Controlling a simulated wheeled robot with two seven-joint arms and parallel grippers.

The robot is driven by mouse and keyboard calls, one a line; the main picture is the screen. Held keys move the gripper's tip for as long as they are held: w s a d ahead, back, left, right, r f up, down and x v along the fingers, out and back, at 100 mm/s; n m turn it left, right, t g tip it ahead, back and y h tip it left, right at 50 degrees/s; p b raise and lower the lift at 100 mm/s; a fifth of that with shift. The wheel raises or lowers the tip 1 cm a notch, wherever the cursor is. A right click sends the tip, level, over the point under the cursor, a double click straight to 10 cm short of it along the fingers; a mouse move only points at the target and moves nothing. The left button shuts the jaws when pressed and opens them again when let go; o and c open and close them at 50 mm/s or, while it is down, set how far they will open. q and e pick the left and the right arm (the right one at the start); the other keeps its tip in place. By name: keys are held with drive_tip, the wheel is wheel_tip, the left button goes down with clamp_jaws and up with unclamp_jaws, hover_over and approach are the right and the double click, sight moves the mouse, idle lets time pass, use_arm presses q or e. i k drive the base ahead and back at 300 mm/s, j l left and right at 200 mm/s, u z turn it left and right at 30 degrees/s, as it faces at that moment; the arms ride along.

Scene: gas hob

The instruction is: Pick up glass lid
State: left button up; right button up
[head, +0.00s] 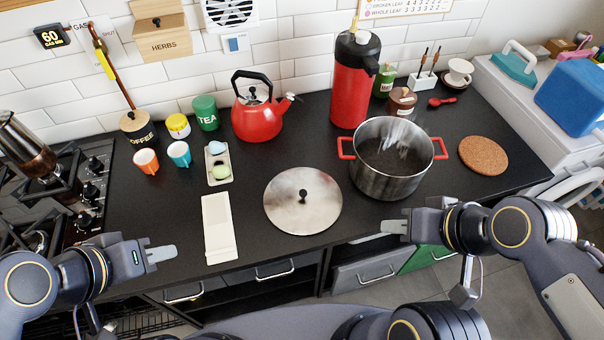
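The round glass lid (322,217) lies flat on the black counter in the middle of the head view, with a dark knob (303,195) at its centre. An open steel pot with red handles (385,182) stands to its right, without a lid on it. My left gripper (162,254) is at the counter's front edge, left of the lid and apart from it. My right gripper (394,228) is right of the lid, near the front edge below the pot, and apart from the lid. Neither gripper shows anything held. Their finger gaps cannot be made out.
A cork mat (483,155) lies right of the pot. Cups and a small tray stand left.

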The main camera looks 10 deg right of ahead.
sight(299, 201)
drive_tip(key=l+u, duration=0.1)
drive_tip(key=u, duration=0.8)
drive_tip(key=l+u, duration=0.15)
drive_tip(key=u, duration=0.8)
drive_tip(key=k+l+u, duration=0.1)
drive_tip(key=k+l, duration=0.5)
drive_tip(key=l, duration=0.1)
